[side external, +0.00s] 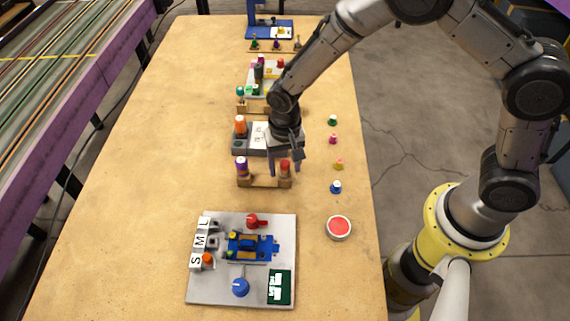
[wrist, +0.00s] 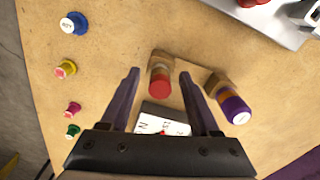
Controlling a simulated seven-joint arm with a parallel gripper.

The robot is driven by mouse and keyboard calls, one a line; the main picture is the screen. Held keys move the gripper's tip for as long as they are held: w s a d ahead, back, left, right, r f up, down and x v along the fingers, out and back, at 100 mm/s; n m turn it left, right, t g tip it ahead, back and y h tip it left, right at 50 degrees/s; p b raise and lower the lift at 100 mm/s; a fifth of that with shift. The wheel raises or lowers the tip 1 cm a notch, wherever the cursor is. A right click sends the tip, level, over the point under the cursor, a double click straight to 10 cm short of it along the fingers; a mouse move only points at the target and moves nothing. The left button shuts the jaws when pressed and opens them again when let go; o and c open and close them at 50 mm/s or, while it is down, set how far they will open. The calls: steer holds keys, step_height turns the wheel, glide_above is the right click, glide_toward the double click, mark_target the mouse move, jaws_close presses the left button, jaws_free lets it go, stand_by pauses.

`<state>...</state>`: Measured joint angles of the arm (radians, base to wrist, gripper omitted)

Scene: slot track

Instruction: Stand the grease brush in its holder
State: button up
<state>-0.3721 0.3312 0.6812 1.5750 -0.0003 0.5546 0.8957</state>
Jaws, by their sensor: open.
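A low wooden holder (side external: 263,183) stands mid-table with two upright posts. A red-topped cylinder (side external: 285,165) is at its right post and a purple and orange cylinder (side external: 241,168) at its left post. In the wrist view the red-topped cylinder (wrist: 160,82) shows between my fingertips, and the purple and orange one (wrist: 232,106) is to the right. My gripper (side external: 285,166) is open and points down over the red-topped cylinder, with a finger on each side; it also shows in the wrist view (wrist: 159,74). I cannot tell which item is the grease brush; no bristles are visible.
A grey board (side external: 210,288) with blue parts and S, M, L blocks lies in front. A red round button (side external: 339,228) and several small coloured knobs (side external: 336,187) line the right side. A grey block with an orange cylinder (side external: 239,127) stands behind. The table's left side is clear.

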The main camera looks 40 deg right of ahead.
steer(key=d+r+m+t, duration=0.1)
steer(key=d+r, duration=0.1)
steer(key=r, duration=0.9)
steer(key=d+r+t, duration=0.1)
steer(key=d+r, duration=0.2)
steer(key=r, duration=0.9)
steer(key=s+d+r+n+t, duration=0.1)
steer(key=s+d+r+t, duration=0.1)
steer(key=s+d+r, duration=0.4)
steer(key=s+d+r+n+t, duration=0.1)
steer(key=s+d+r+t, duration=0.15)
steer(key=s, duration=0.65)
steer(key=s+d+f+n, duration=0.1)
steer(key=s+f+n, duration=0.3)
steer(key=s+n, duration=0.1)
steer(key=shift+s+d+g, duration=0.2)
steer(key=shift+s+g, duration=0.25)
steer(key=shift+s, duration=0.4)
